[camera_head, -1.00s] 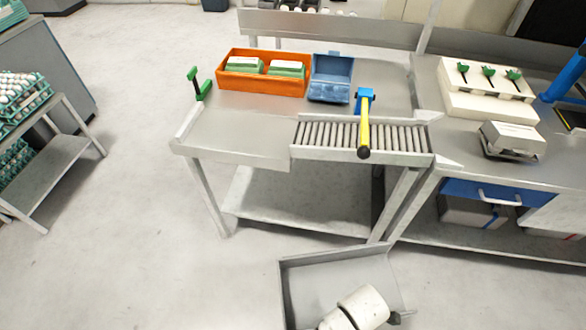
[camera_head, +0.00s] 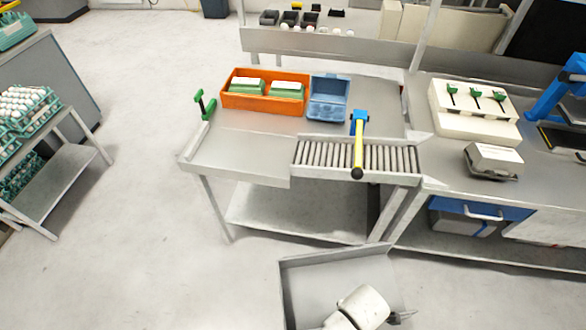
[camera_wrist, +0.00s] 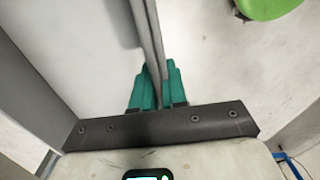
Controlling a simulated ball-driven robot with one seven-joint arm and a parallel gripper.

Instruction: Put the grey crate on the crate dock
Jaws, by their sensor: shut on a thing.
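The grey crate (camera_head: 308,292) is at the bottom of the head view, in front of the steel table and seen from above. It looks empty where I can see in; my white arm covers part of it. In the wrist view the teal fingers of my gripper (camera_wrist: 158,88) are shut on the thin wall of the grey crate (camera_wrist: 150,40), one on each side. In the head view the fingers are hidden. I cannot tell for sure which surface is the crate dock. The steel table (camera_head: 232,150) has a roller strip (camera_head: 320,158) at its front right.
An orange bin (camera_head: 262,103) with green-and-white cartons, a blue open box (camera_head: 329,98) and a yellow-handled lever (camera_head: 358,150) are on the table. A green clamp (camera_head: 204,104) stands at its left edge. An egg rack (camera_head: 45,165) is at left. Floor between is clear.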

